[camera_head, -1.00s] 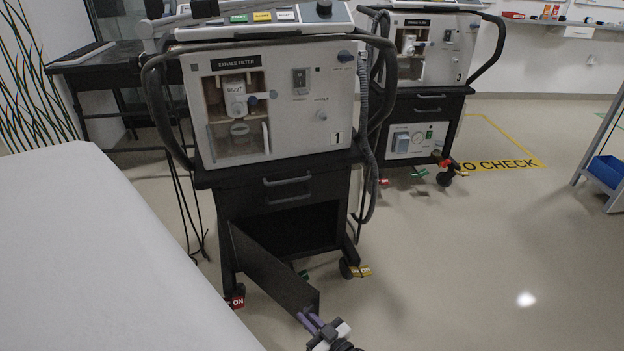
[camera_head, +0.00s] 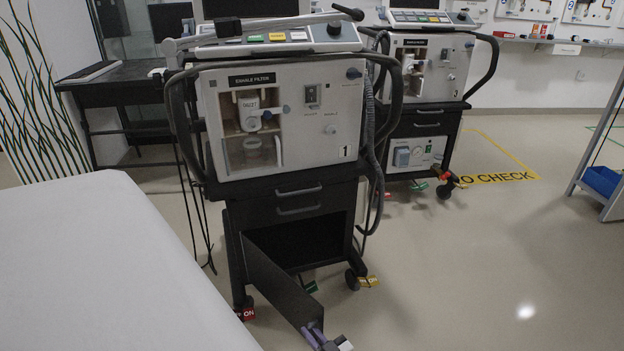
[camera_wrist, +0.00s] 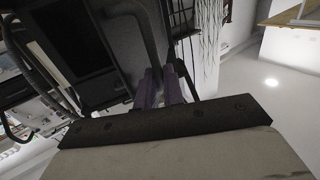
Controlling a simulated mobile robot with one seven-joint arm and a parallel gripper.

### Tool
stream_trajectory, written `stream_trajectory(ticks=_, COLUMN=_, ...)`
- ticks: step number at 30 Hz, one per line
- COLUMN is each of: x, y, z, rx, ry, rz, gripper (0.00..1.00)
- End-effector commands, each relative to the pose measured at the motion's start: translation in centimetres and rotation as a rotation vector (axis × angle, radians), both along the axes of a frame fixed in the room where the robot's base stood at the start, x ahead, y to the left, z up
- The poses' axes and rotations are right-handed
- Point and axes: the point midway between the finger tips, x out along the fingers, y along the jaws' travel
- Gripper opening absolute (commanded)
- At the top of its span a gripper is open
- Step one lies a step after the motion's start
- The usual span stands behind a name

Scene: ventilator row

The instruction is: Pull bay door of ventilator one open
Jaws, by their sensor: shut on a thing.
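Ventilator one (camera_head: 290,130) stands on a black cart, with a "1" on its light front panel. Below the cart's drawer (camera_head: 298,203), the dark bay (camera_head: 300,245) is exposed. The black bay door (camera_head: 280,285) is hinged at the left and swung well out toward me. My gripper (camera_head: 316,334) is at the door's free outer end, at the bottom edge of the picture, partly cut off. In the wrist view its purple fingers (camera_wrist: 161,86) are close together by dark parts of the door. The exact grip point is hard to make out.
A pale bed-like surface (camera_head: 100,265) fills the lower left, near the cart. Ventilator three (camera_head: 430,75) stands behind at the right. A shelf unit with a blue bin (camera_head: 602,181) is at the right edge. The floor (camera_head: 450,270) at right is clear.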

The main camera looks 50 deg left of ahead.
Motion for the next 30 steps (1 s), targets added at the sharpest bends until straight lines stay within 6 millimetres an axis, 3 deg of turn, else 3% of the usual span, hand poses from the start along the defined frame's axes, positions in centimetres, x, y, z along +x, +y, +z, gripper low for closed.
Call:
stream_trajectory(ticks=5, x=0.2, y=-0.2, z=0.0, rx=-0.001, ry=-0.002, rz=-0.004, gripper=0.00)
stream_trajectory(ticks=6, x=0.2, y=-0.2, z=0.0, rx=-0.001, ry=-0.002, rz=-0.004, gripper=0.12)
stream_trajectory(ticks=11, x=0.2, y=-0.1, z=0.0, rx=-0.001, ry=-0.001, rz=-0.002, gripper=0.31)
stream_trajectory(ticks=22, x=0.1, y=-0.7, z=0.0, rx=-0.001, ry=-0.002, rz=-0.002, gripper=0.31)
stream_trajectory(ticks=26, x=0.1, y=-2.3, z=0.1, rx=-0.001, ry=-0.002, rz=-0.004, gripper=0.31)
stream_trajectory(ticks=30, x=-0.1, y=-5.3, z=0.1, rx=-0.003, ry=-0.002, rz=-0.006, gripper=0.31)
